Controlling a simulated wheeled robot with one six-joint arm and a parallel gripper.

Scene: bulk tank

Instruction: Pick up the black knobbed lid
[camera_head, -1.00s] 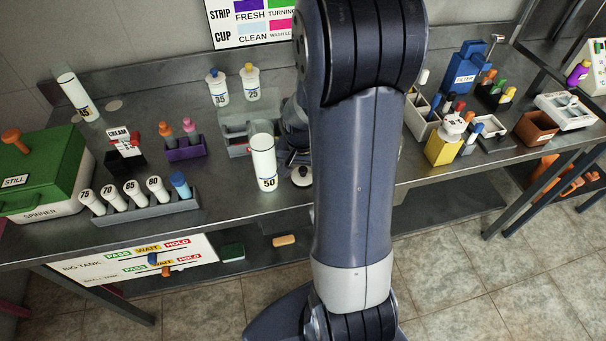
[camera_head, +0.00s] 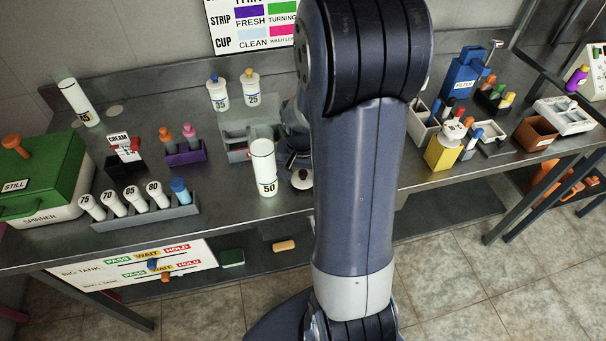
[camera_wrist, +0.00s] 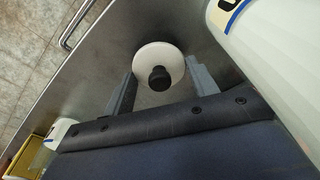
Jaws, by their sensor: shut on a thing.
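The black knobbed lid is a white disc (camera_wrist: 150,54) with a black knob, between my gripper's grey fingers in the wrist view. My gripper (camera_wrist: 160,74) is shut on the lid. In the head view the lid (camera_head: 302,182) shows near the front edge of the bench, just right of the white cup marked 50 (camera_head: 263,165). My arm hides most of my gripper there. I cannot tell whether the lid touches the bench top.
The cup marked 50 also fills the wrist view's upper right (camera_wrist: 270,50), close to my gripper. A grey tray (camera_head: 240,130) stands behind it. A rack of numbered tubes (camera_head: 150,217) is left; a yellow box (camera_head: 441,155) is right. Bare bench lies between rack and cup.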

